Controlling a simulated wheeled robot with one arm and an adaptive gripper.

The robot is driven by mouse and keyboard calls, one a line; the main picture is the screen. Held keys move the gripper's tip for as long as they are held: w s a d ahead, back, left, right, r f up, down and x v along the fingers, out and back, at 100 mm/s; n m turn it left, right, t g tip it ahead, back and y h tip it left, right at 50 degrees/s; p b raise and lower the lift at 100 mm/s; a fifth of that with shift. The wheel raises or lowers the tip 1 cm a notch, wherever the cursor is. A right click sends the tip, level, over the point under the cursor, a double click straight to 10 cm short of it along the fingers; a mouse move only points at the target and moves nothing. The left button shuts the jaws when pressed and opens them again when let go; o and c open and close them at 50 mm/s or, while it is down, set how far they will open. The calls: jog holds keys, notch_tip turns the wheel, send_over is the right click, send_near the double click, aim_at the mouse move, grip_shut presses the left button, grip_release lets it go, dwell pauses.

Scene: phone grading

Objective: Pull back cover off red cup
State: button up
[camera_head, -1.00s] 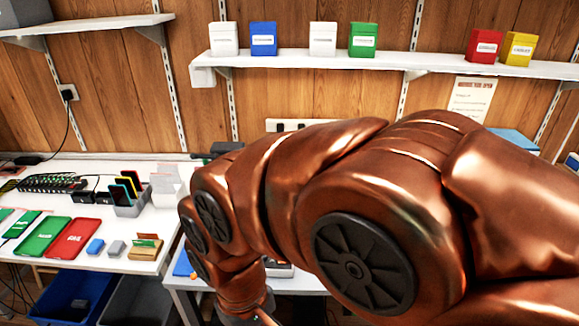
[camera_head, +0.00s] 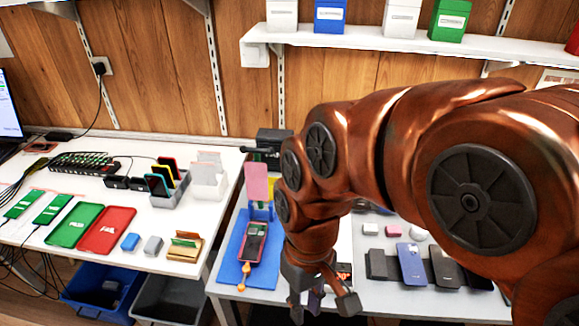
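My gripper (camera_head: 322,303) hangs at the bottom centre of the head view, in front of the right table, with its dark fingers spread apart. A small orange tool (camera_head: 243,277) lies at the phone's near end. I cannot make out a red cup or a separate back cover. My arm hides part of the table behind the gripper.
A pink card (camera_head: 257,182) stands on a blue holder behind the phone. Several dark phones (camera_head: 411,263) lie right of my arm. The left table holds a green tray (camera_head: 75,225), a red tray (camera_head: 107,231) and a phone rack (camera_head: 168,180). A blue bin (camera_head: 95,295) sits below.

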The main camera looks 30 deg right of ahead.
jog(key=w+a+f+n+y+b, duration=0.1)
jog(key=w+a+n+y+b, duration=0.25)
jog(key=w, duration=0.45)
jog(key=w+a+f+n+y+b, duration=0.25)
jog(key=w+y+b, duration=0.25)
jog(key=w, duration=0.4)
jog(key=w+d+f+n+t+y+b, duration=0.1)
jog(key=w+d+n+t+y+b, duration=0.2)
jog(key=w+d, duration=0.4)
jog(key=w+d+t+y+b, duration=0.2)
jog(key=w+d+t+b, duration=0.25)
jog(key=w, duration=0.45)
jog(key=w+d+f+t+b, duration=0.1)
jog(key=w+d+t+b, duration=0.15)
jog(key=d, duration=0.45)
jog(key=w+d+f+t+b, duration=0.1)
jog(key=w+d+t, duration=0.15)
jog(key=d, duration=0.35)
jog(key=x, duration=0.7)
jog(key=shift+w+a+f+n, duration=0.2)
jog(key=shift+a+f+n, duration=0.1)
jog(key=shift+n, duration=0.1)
